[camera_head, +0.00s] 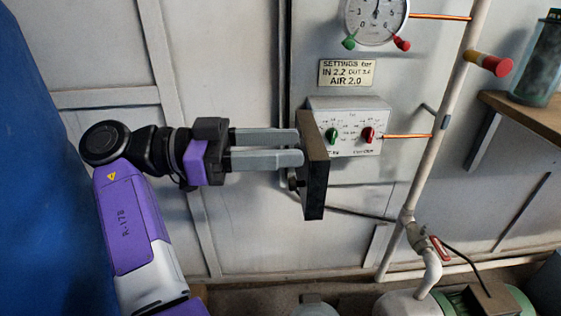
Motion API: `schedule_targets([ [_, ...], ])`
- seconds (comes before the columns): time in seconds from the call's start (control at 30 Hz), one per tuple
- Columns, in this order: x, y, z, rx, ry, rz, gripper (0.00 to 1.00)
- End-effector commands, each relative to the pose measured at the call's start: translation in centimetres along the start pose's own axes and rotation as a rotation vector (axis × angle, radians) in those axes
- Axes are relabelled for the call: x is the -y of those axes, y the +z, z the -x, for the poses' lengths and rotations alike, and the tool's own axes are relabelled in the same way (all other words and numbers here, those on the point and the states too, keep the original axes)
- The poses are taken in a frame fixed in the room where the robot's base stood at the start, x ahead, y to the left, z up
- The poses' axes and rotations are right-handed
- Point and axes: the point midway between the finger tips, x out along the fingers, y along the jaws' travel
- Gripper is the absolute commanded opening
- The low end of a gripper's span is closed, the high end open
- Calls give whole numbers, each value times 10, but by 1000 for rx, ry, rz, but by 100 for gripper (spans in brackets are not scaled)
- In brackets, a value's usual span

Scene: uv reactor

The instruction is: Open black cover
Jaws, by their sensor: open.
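The black cover (314,182) stands out from the wall at the left side of a grey control box (347,107). It is swung away from the box front, so the box's green and red knobs show. My gripper (301,147) reaches in from the left with its two grey fingers level, one above the other. The fingers are open with a gap between them and nothing held. Their tips are at the left face of the cover; I cannot tell whether they touch it.
A gauge (376,15) and a settings label (346,73) are above the box. A pale vertical pipe (436,135) with a red-yellow handle (490,63) stands to the right. A wooden shelf (535,115) carries a jar (540,62). A blue surface (40,180) fills the left side.

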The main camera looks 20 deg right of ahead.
Motion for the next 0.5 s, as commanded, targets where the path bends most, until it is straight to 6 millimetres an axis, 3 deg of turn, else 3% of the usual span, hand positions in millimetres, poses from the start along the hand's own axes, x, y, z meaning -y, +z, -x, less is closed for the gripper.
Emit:
schedule_targets([
  [0.03,0,-18,0,1,1,-2,42],
  [0.2,0,-56,0,1,1,-3,42],
  [0.5,0,-112,0,0,1,0,42],
])
